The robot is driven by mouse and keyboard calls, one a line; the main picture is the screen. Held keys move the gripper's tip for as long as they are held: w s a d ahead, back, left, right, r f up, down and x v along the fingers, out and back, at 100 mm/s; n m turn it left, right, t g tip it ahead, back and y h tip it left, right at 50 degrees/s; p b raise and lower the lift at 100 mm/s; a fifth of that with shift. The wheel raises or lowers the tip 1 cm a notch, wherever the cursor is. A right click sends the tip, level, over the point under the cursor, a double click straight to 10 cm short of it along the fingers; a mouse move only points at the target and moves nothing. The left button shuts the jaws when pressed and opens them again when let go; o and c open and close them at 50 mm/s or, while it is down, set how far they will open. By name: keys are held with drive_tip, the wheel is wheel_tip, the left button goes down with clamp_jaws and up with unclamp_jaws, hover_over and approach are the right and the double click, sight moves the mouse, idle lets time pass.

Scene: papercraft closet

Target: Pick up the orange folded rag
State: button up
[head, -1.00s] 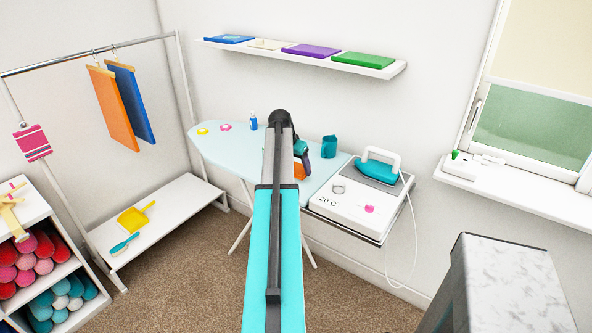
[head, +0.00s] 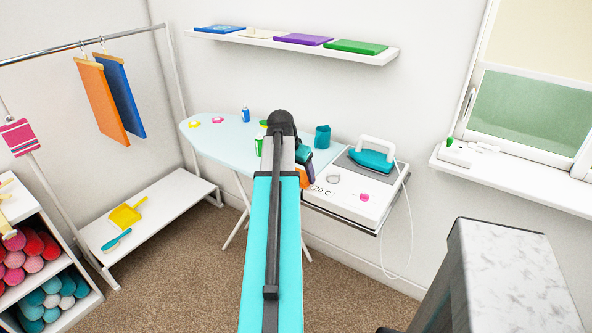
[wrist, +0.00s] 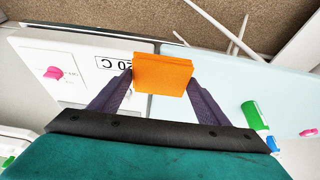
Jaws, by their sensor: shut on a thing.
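The orange folded rag (wrist: 162,74) is a flat orange block between the two dark fingers of my gripper (wrist: 161,90) in the wrist view. My gripper is shut on it, with a finger at each side. In the head view my arm hides most of the rag, and only a small orange part (head: 304,178) shows beside the gripper. The rag is over the area where the light blue ironing board (head: 222,139) meets the white iron stand (head: 350,204). I cannot tell its exact height above them.
A teal cup (head: 322,136), a blue bottle (head: 245,115) and a green can (wrist: 252,115) stand on the board. A teal iron (head: 371,160) with a white cord rests on the stand. A shelf (head: 290,45) is above, and a marble-topped cabinet (head: 510,270) is at right.

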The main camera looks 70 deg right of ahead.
drive_tip(key=shift+s+a+r, duration=0.15)
drive_tip(key=shift+s+a, duration=0.45)
drive_tip(key=shift+a, duration=0.35)
